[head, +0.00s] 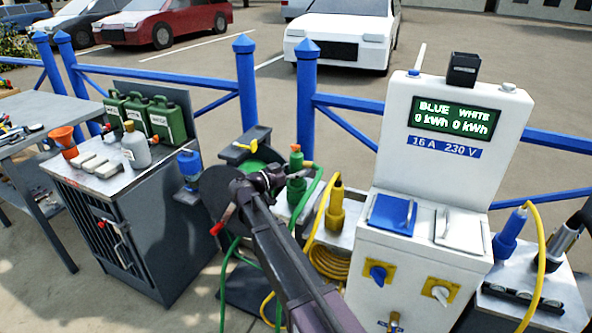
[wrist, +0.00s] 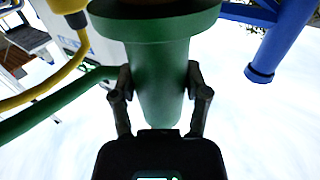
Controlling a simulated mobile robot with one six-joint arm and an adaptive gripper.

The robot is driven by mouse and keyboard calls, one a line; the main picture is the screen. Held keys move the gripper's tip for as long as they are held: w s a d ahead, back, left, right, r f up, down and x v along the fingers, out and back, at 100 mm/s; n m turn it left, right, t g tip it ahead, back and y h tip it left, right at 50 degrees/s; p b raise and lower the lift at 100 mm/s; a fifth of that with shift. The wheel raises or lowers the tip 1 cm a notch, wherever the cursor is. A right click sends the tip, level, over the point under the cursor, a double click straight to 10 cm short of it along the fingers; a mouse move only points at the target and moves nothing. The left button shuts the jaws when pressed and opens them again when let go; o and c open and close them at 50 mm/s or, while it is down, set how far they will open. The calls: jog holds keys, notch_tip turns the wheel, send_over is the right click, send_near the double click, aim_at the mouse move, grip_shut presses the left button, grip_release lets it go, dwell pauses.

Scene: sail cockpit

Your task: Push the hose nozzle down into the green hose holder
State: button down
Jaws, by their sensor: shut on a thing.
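The hose nozzle (head: 296,160) is a green upright body with an orange top in the head view, standing over the green hose holder (head: 297,190). A green hose (head: 312,190) runs off to its right and down. My gripper (head: 277,178) reaches it from the left. In the wrist view my gripper (wrist: 160,88) has a finger on each side of the green nozzle body (wrist: 160,75) and is shut on it. A wide green flange (wrist: 155,22) crosses the picture top. I cannot tell how deep the nozzle sits.
A yellow plug in a yellow holder (head: 335,212) stands close on the right, with coiled yellow cable below. The white power pedestal (head: 440,150) is beyond it. A grey cabinet (head: 180,240) stands left. Blue fence posts (head: 305,95) rise behind.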

jog(key=shift+f+b, duration=0.55)
jog(key=shift+c, duration=1.8)
grip_release()
jog(key=shift+s+a, duration=0.1)
jog(key=shift+a, duration=0.05)
jog(key=v, duration=1)
jog(key=shift+s+a, duration=0.25)
jog(key=shift+s, duration=0.1)
